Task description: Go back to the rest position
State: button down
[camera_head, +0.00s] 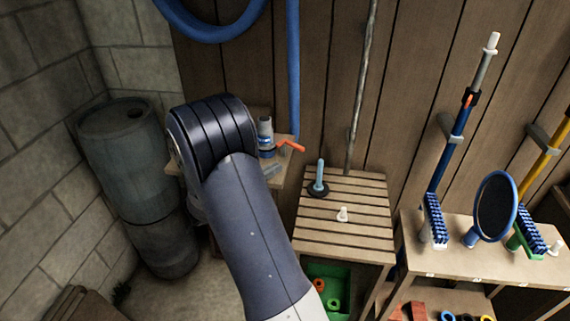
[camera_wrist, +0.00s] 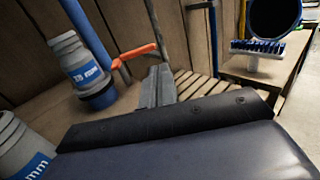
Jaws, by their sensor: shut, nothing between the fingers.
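My gripper (camera_wrist: 158,88) is in the wrist view, its two grey fingers together and empty. It points past the orange handle (camera_wrist: 134,56) toward a slatted table, and I see no contact with anything. In the head view my arm covers most of the gripper. A grey fitting with a blue label and blue base (camera_wrist: 80,68) stands left of the fingers on a wooden surface. In the head view the fitting (camera_head: 265,133) and the orange handle (camera_head: 290,146) show just right of my arm's joint.
A second fitting (camera_wrist: 20,150) is close at lower left. The slatted table (camera_head: 345,235) holds a black disc with a blue handle (camera_head: 318,182) and a white piece (camera_head: 343,214). A barrel (camera_head: 125,150) stands left. The right bench (camera_head: 415,232) holds brushes and a round blue-rimmed thing (camera_head: 494,208).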

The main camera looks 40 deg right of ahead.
aim_at(301, 150)
jog(key=a, duration=0.3)
jog(key=s+a, duration=0.1)
jog(key=a, duration=0.1)
jog(key=shift+b, duration=0.3)
jog(key=w+d+p, duration=0.1)
jog(key=d, duration=0.8)
jog(key=w+d+p, duration=0.1)
jog(key=d, duration=0.3)
jog(key=shift+w+d+p, duration=0.2)
jog(key=shift+w+p, duration=0.1)
jog(key=shift+p, duration=0.05)
